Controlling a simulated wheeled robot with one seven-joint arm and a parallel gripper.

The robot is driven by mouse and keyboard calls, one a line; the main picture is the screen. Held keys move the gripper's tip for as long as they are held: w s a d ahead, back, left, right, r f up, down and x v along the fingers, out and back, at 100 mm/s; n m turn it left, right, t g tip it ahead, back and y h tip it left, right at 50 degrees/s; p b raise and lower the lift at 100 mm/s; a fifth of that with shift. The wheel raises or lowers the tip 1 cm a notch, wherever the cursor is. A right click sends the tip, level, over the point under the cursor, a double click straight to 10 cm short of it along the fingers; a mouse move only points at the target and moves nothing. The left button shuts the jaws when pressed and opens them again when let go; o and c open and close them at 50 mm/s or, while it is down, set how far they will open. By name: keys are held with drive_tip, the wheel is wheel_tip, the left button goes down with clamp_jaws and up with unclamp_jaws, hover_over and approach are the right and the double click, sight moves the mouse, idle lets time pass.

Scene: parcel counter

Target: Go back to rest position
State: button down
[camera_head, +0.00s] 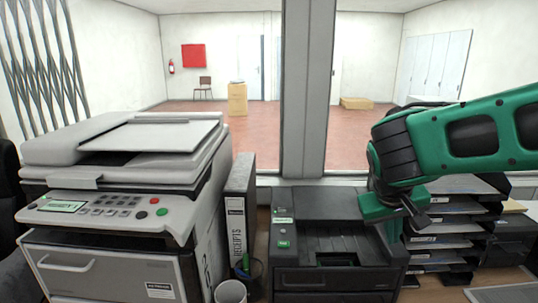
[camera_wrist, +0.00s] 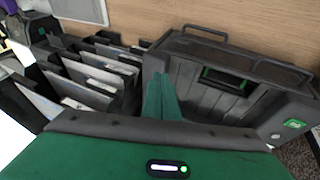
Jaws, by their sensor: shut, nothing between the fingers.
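My green gripper (camera_head: 395,230) hangs at the right side of the black printer (camera_head: 325,215), in front of the paper trays in the head view. Its fingers point down, and their tips are partly hidden. In the wrist view, the two green fingers (camera_wrist: 161,85) are together with nothing between them. They lie between the stacked trays (camera_wrist: 95,75) on the left and the black printer (camera_wrist: 215,85) on the right. I cannot tell whether they touch the printer. My green and black arm reaches in from the right edge of the head view.
A large grey copier (camera_head: 130,165) fills the left. A receipts binder (camera_head: 237,215), a pen cup (camera_head: 250,272) and a white cup (camera_head: 230,291) stand between it and the printer. Black paper trays (camera_head: 440,235) stand on the right. A window post (camera_head: 308,90) rises behind the printer.

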drive_tip(key=s+d+f+m+g+y, duration=0.1)
drive_tip(key=s+d+f+m+y, duration=0.1)
drive_tip(key=s+d, duration=0.4)
drive_tip(key=s+d+f+m+g+y, duration=0.2)
drive_tip(key=s+d+m, duration=0.2)
drive_tip(key=s, duration=1.3)
drive_tip(key=shift+d, duration=1.05)
